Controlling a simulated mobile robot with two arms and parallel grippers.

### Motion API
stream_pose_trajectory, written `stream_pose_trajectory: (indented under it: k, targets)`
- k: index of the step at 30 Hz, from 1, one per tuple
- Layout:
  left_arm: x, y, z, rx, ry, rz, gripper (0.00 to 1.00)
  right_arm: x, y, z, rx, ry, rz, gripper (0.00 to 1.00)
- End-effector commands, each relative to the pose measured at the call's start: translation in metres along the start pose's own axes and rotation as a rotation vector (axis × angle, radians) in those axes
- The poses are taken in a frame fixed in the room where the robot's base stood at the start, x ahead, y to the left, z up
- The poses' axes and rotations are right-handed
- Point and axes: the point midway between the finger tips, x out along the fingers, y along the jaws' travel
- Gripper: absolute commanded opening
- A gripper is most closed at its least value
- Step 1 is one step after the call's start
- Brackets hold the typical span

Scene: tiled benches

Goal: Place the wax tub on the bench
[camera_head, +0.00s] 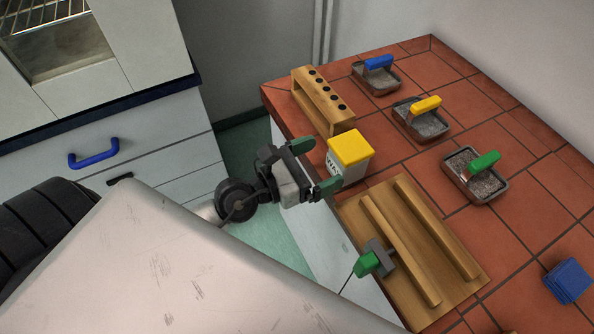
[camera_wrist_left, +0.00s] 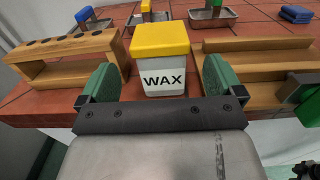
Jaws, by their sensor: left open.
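The wax tub (camera_head: 350,157) is white with a yellow lid and stands upright on the red tiled bench (camera_head: 401,172), near its left edge. In the left wrist view the tub (camera_wrist_left: 161,62) faces me with the word WAX on its front. My left gripper (camera_head: 315,166) is open just off the bench edge, beside the tub. In the left wrist view its green-padded fingers (camera_wrist_left: 161,85) show on either side of the tub's lower part, with nothing gripped. Whether they reach around the tub is hard to tell. My right gripper does not show clearly.
A wooden rack with holes (camera_head: 322,100) stands close behind the tub. A wooden board with two rails (camera_head: 412,240) lies in front, with a green-handled piece (camera_head: 367,264) at its edge. Trays with blue (camera_head: 377,76), yellow (camera_head: 422,117) and green (camera_head: 475,174) handles and blue cloths (camera_head: 567,280) lie farther right.

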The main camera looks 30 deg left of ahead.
Motion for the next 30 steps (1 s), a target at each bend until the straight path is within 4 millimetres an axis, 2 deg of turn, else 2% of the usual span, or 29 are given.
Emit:
stream_pose_trajectory:
  k: [3, 9, 18, 21, 23, 26, 29, 30]
  targets:
    - [-0.025, -0.001, -0.005, 0.001, 0.005, -0.003, 0.96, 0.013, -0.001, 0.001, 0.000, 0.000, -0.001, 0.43]
    - [-0.049, -0.001, -0.003, 0.001, 0.003, -0.002, 0.96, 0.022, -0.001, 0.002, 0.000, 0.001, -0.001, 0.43]
    - [-0.053, 0.000, 0.000, -0.001, 0.000, -0.001, 0.96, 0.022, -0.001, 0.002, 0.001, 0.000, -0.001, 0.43]
    - [-0.052, 0.004, -0.008, -0.044, 0.007, 0.011, 0.96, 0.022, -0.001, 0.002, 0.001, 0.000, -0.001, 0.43]
    - [-0.050, 0.012, -0.025, -0.135, 0.021, 0.034, 0.96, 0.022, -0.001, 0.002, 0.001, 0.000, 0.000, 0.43]
    - [-0.048, 0.035, -0.078, -0.418, 0.054, 0.123, 0.96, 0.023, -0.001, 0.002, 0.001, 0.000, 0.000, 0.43]
    - [-0.054, 0.061, -0.159, -0.826, 0.080, 0.285, 0.96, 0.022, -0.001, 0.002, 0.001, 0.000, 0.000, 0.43]
    - [-0.061, 0.068, -0.194, -0.999, 0.084, 0.368, 0.96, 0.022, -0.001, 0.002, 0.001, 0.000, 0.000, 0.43]
